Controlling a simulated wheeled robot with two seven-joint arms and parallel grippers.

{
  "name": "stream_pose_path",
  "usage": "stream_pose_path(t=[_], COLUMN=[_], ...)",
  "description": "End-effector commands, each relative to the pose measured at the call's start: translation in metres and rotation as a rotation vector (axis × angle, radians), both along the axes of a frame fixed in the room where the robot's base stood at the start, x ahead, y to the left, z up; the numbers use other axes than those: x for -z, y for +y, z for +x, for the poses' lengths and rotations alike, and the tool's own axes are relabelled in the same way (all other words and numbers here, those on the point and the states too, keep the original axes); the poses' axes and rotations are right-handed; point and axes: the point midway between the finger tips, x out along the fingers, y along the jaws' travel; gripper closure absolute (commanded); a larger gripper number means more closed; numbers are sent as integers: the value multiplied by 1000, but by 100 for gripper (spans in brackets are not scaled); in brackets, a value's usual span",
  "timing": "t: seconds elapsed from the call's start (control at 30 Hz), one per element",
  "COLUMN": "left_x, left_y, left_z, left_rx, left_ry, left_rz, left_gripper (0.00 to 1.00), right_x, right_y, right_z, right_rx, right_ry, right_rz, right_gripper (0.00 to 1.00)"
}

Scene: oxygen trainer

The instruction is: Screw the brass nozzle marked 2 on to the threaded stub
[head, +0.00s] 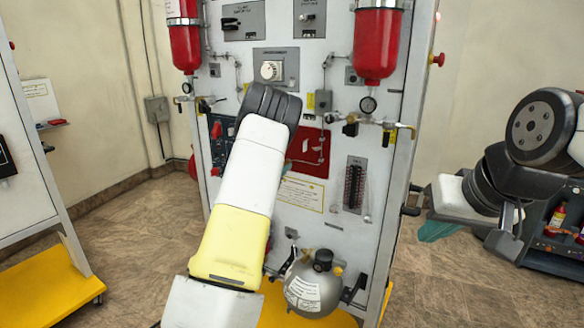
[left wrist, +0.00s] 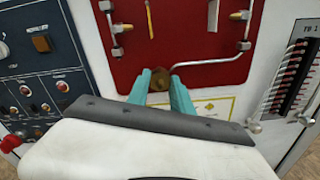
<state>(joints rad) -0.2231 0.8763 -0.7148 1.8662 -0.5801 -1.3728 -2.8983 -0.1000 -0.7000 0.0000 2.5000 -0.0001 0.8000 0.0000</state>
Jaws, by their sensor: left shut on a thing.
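My left gripper (left wrist: 160,86) has its teal fingers shut on a small round brass piece, the nozzle (left wrist: 159,80), in front of the lower edge of the red panel (left wrist: 185,22). No number shows on it. A bent metal tube (left wrist: 215,62) runs from a fitting at the right down to the nozzle's upper side. I cannot tell whether they touch. The threaded stub cannot be made out. In the head view my left arm hides most of this gripper and the nozzle. My right gripper (head: 440,231) hangs low at the right, away from the trainer, its jaw gap unclear.
The red panel also shows in the head view (head: 312,150), right of my left forearm. A grey tank (head: 316,290) stands low on the trainer. Red cylinders (head: 378,42) hang above. A dark blue switch panel (left wrist: 30,60) lies left.

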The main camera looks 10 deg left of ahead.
Motion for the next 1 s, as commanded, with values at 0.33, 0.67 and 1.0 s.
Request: stream_pose_path(t=[0.33,0.67,1.0], left_x=[1,0,0], left_y=[-1,2,12], left_z=[0,-8,-34], left_rx=[2,1,0], left_ry=[4,3,2], left_rz=[-4,-5,-6], left_gripper=[52,52,52], right_x=[0,0,0], right_y=[0,0,0], right_z=[0,0,0], right_rx=[0,0,0], right_ry=[0,0,0], right_rz=[0,0,0], right_gripper=[100,100,100])
